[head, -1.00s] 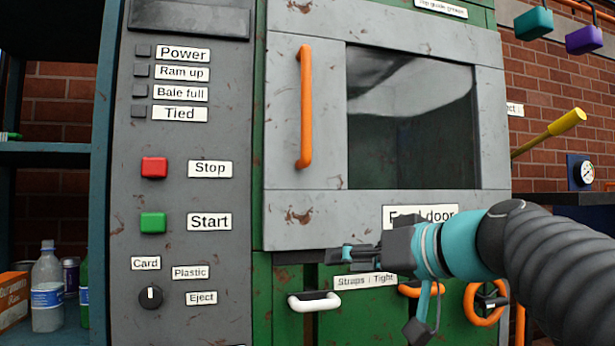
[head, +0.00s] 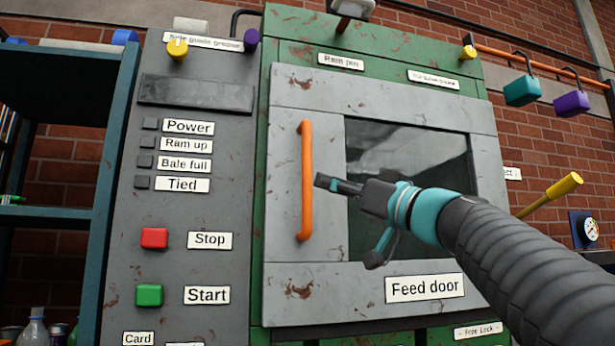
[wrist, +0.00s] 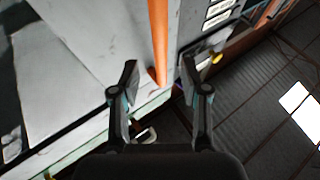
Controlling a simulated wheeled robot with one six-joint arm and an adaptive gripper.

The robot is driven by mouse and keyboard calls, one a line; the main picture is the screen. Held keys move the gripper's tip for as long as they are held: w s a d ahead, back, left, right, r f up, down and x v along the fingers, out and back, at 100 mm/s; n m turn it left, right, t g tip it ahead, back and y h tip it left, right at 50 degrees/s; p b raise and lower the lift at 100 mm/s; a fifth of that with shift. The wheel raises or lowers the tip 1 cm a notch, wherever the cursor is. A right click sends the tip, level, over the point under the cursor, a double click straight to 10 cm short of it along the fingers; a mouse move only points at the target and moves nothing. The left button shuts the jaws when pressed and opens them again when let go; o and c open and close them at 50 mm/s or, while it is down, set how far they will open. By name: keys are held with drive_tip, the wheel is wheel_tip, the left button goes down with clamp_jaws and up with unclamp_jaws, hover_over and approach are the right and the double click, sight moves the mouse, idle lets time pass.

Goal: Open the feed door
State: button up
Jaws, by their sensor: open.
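The feed door (head: 405,282) is a grey panel with a dark window (head: 410,165), set in the green machine, and it looks shut. Its orange upright bar handle (head: 306,200) is on the door's left side. My gripper (head: 322,181) is just right of the handle's middle in the head view, pointing left at it. The jaws hold nothing.
A grey control panel with a red Stop button (head: 154,238) and a green Start button (head: 149,295) stands left of the door. A yellow lever (head: 550,194) sticks out at right. Teal shelves (head: 65,140) stand at far left.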

drive_tip(key=p+x, duration=0.2)
drive_tip(key=x, duration=0.5)
drive_tip(key=shift+w+a, duration=0.2)
clamp_jaws()
